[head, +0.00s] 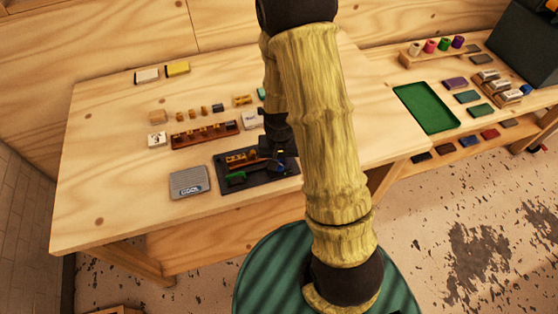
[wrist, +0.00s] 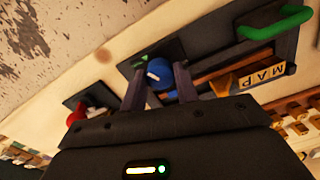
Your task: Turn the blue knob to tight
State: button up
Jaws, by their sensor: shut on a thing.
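The blue knob (wrist: 160,74) shows in the wrist view, between the two fingers of my gripper (wrist: 156,85). It has a pale mark on its face. My gripper is shut on the knob, with a finger on each side. The knob sits on a dark panel (wrist: 170,48) with a small green mark (wrist: 139,60) near it. In the head view the dark panel (head: 231,191) lies on the wooden table, and my arm partly covers it. I cannot read the knob's setting.
A red knob-like thing (wrist: 75,115) stands left of my gripper in the wrist view. A green handle (wrist: 276,23) and a wooden tray with lettered blocks (wrist: 262,76) lie to the right. A grey sign (head: 189,183) sits left of the panel.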

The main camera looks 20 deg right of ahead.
aim_at(280, 164)
jog(key=shift+w, duration=0.1)
jog(key=o, duration=1)
jog(key=shift+r, duration=0.1)
notch_tip(280, 164, up, 17)
jog(key=shift+r, duration=0.15)
dwell(0.5)
jog(key=s+n+t, duration=0.1)
jog(key=s, duration=0.1)
jog(key=s+f+n, duration=0.1)
jog(key=s, duration=0.2)
jog(key=s+n+t, duration=0.1)
jog(key=s, duration=0.1)
jog(key=shift+s+f+t, duration=0.15)
jog(key=shift+s+t, duration=0.15)
jog(key=shift+s, duration=0.1)
